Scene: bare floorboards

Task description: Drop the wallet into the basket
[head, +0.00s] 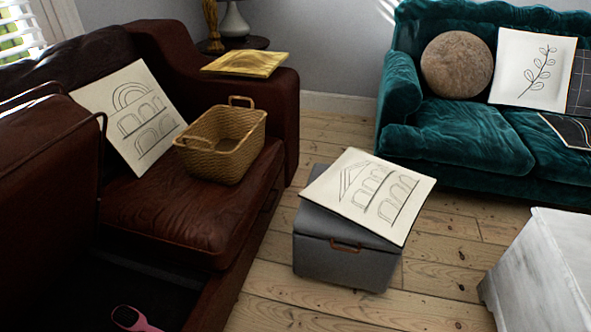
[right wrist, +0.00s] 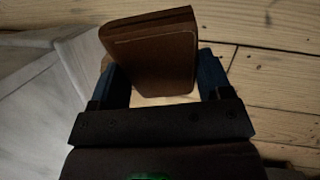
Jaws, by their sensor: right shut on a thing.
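The brown wallet (right wrist: 155,60) is held in my right gripper (right wrist: 160,80), seen in the right wrist view. The fingers are shut on it from both sides, and it sticks out past the fingertips. Floorboards show beyond it. The wallet and my right gripper are not visible in the head view. The wicker basket (head: 232,150) stands upright on the dark red sofa's seat in the head view, its open top showing and a handle at each end. Its inside looks empty as far as I can see. My left gripper is in neither view.
The dark red sofa (head: 185,210) is on the left with a patterned cushion (head: 130,108) beside the basket. A grey storage box (head: 340,255) carries another cushion (head: 365,190). A white cabinet (head: 545,265) stands at right. Floorboards (head: 450,255) between them are clear.

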